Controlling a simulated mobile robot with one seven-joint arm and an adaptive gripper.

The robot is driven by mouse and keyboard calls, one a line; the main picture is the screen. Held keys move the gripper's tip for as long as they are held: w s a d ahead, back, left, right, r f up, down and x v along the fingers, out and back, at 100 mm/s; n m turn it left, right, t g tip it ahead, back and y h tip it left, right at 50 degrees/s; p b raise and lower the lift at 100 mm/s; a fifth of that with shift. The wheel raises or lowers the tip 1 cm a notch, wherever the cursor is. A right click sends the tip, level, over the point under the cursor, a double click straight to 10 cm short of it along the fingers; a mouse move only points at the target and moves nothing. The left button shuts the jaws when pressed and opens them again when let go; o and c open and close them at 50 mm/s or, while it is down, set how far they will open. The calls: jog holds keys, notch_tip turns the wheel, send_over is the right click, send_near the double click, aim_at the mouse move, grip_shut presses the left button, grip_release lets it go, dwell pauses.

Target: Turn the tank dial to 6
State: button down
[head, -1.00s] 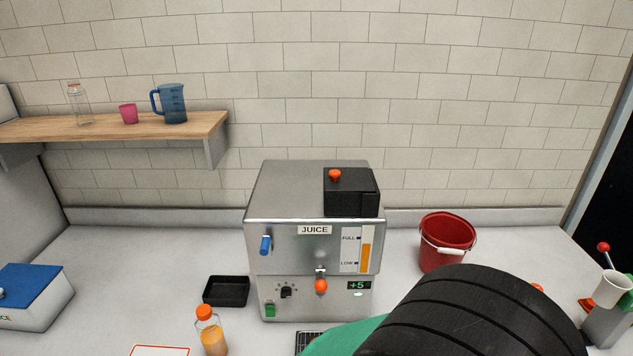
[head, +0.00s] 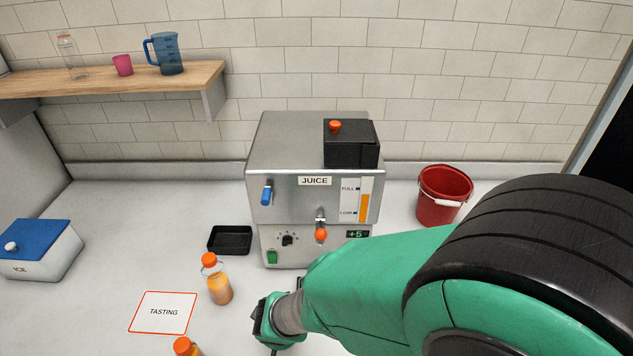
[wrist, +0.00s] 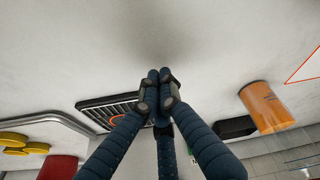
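The juice machine (head: 290,200) is a silver box on the counter in the head view. Its dial (head: 288,239) is a small black knob with marks around it, low on the front panel. The green display (head: 356,234) to the right reads "+5". The dial's exact pointing is too small to read. My gripper (head: 264,328) is in front of the machine, lower and nearer than the dial, and not touching it. In the wrist view my gripper's (wrist: 160,88) dark blue fingers meet at the tips, with nothing visible between them.
An orange-capped bottle (head: 218,282) stands left of my gripper, near a tasting card (head: 163,312) and a black tray (head: 230,240). An orange-handled tap (head: 321,234) sits right of the dial. A red bucket (head: 444,195) stands right of the machine.

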jog(key=a, duration=0.1)
jog(key=a+r+m+y, duration=0.1)
jog(key=a, duration=0.1)
jog(key=a+r+m+y, duration=0.1)
jog(key=shift+w+a+r, duration=0.1)
jog(key=shift+w+a, duration=0.15)
jog(key=shift+a, duration=0.05)
jog(key=w+a+r+m+t+y, duration=0.5)
jog(key=w+a+r+m+t, duration=0.1)
jog(key=w+a+r+m, duration=0.45)
jog(key=w+d+f+m+t+h+b, duration=0.1)
jog(key=d+m+t+h+b, duration=0.1)
jog(key=d+m+t+h, duration=0.5)
jog(key=d+m+t, duration=0.1)
jog(key=d+m, duration=0.4)
jog(key=shift+w+d+f+h+b, duration=0.25)
jog(key=shift+w+f+h+b, duration=0.05)
jog(key=shift+w+f+b, duration=0.1)
jog(key=shift+w, duration=0.1)
